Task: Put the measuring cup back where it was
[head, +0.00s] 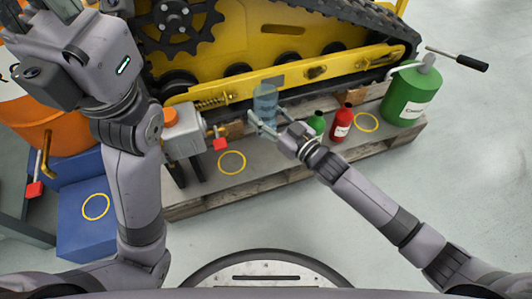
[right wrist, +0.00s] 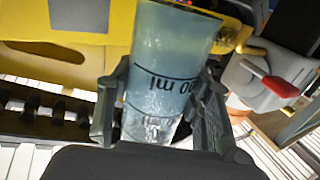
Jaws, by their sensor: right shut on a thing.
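The measuring cup (head: 265,98) is a clear bluish cup. In the head view it is upright or nearly so, in front of the yellow track frame and above the pallet. My right gripper (head: 268,124) is shut on it. In the right wrist view the cup (right wrist: 165,75) shows dark "ml" markings and stands between my two fingers (right wrist: 160,110); its lower end is partly hidden. My left gripper (head: 38,10) is at the top left corner, cut off by the picture edge, far from the cup. Whether it is open does not show.
Yellow rings mark the pallet's left (head: 232,162) and right (head: 366,122), and a blue box (head: 85,225). Right of my right gripper stand a green bottle (head: 316,123), a red bottle (head: 341,124) and a large green can (head: 410,95). A grey device (head: 184,140) stands left.

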